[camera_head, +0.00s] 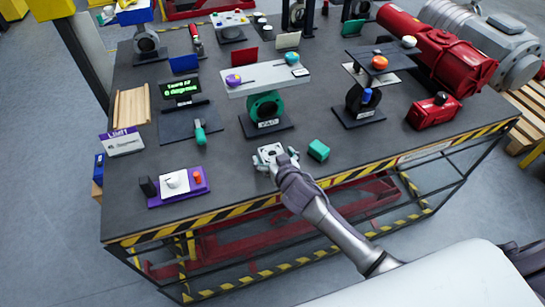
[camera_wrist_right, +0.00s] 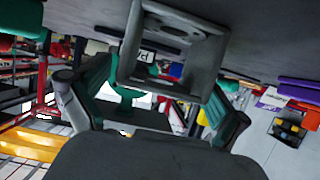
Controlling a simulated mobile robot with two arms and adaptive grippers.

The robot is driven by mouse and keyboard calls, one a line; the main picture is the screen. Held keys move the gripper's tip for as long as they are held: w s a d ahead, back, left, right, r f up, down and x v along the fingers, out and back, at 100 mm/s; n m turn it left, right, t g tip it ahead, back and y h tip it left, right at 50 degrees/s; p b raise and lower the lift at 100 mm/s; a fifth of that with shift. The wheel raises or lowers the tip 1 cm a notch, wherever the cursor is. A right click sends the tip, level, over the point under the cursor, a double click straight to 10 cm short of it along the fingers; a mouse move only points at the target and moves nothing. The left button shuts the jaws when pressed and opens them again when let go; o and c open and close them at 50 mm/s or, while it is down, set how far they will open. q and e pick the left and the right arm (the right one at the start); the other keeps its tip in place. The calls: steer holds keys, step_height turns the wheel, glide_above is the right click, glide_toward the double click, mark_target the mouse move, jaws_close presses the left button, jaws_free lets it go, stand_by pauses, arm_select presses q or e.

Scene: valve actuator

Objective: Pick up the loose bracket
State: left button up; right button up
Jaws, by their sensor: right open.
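The loose bracket (camera_head: 268,153) is a small grey metal piece with openings. It sits near the front edge of the dark table in the head view. In the right wrist view the bracket (camera_wrist_right: 209,65) appears large, as a square grey frame with a holed plate. My right gripper (camera_head: 281,164) reaches it from the front. In the wrist view the open fingers (camera_wrist_right: 155,95) with green pads stand on either side of the bracket. Space shows beside the left finger; contact on the right cannot be told. My left gripper is not in view.
A green block (camera_head: 319,150) lies just right of the bracket. A valve on a teal body (camera_head: 265,105) stands behind it. A purple control box (camera_head: 178,187) is at the front left. Striped tape marks the table's front edge (camera_head: 300,193).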

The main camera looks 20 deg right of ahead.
steer(key=shift+w+f, duration=0.15)
steer(key=shift+w, duration=0.3)
steer(key=shift+a, duration=0.1)
steer(key=shift+s, duration=0.1)
steer(key=shift+c, duration=1.2)
steer(key=c, duration=1.4)
steer(key=shift+r, duration=0.25)
